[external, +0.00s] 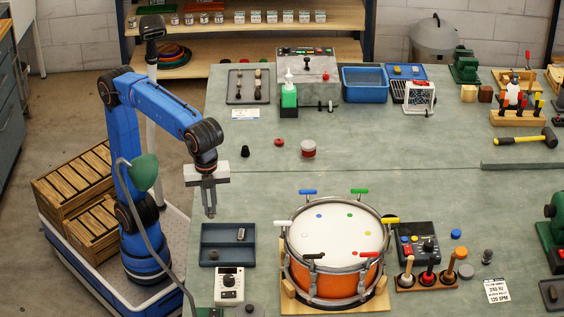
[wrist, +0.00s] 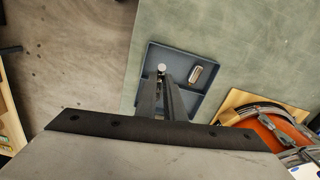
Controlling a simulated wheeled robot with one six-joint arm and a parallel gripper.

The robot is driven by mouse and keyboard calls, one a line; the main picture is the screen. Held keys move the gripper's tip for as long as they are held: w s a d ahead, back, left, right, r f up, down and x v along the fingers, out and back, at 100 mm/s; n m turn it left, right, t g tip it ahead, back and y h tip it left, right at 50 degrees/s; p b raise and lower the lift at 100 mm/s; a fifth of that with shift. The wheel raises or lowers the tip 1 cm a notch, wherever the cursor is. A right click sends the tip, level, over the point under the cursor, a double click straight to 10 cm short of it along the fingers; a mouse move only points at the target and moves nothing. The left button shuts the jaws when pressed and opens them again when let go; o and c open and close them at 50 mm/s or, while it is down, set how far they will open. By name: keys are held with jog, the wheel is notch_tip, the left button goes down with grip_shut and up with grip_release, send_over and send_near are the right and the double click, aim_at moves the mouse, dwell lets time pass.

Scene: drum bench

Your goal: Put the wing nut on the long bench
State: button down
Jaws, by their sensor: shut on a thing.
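My gripper (external: 210,212) points down over the near left part of the bench, above the back edge of a dark blue tray. In the wrist view its two fingers (wrist: 163,72) are close together, with a small pale round thing (wrist: 162,66) at their tips. I take it for the wing nut, but its shape is too small to make out. The long bench (external: 430,190) has a grey-green top with a seam across it. The tray (external: 213,256) has a divider and holds a small silver piece (external: 241,234), also visible in the wrist view (wrist: 195,74).
A drum (external: 335,242) with coloured clamps stands right of the tray. A white meter box (external: 229,285) is in front of the tray. Small knobs and a red-and-white pot (external: 308,149) are farther back. Bare bench top lies between them and the drum.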

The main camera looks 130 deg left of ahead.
jog(key=shift+r, duration=0.7)
jog(key=shift+w+a, duration=0.15)
jog(key=shift+a, duration=0.05)
jog(key=w+a+r+n, duration=0.1)
jog(key=w+a+n, duration=0.2)
jog(key=a, duration=0.7)
jog(key=w+a+n, duration=0.3)
jog(key=a, duration=0.8)
jog(key=w+a+r+n, duration=0.1)
jog(key=w+a+n, duration=0.15)
jog(key=a, duration=0.75)
jog(key=s+a+f+n, duration=0.1)
jog(key=s+a+n, duration=0.25)
jog(key=a, duration=0.75)
jog(key=s+a+f+n, duration=0.15)
jog(key=s+a, duration=0.25)
jog(key=a, duration=0.6)
jog(key=s+a+n, duration=0.3)
jog(key=a, duration=0.8)
jog(key=shift+d+f, duration=0.2)
jog(key=shift+f, duration=4.65)
jog(key=shift+f, duration=0.1)
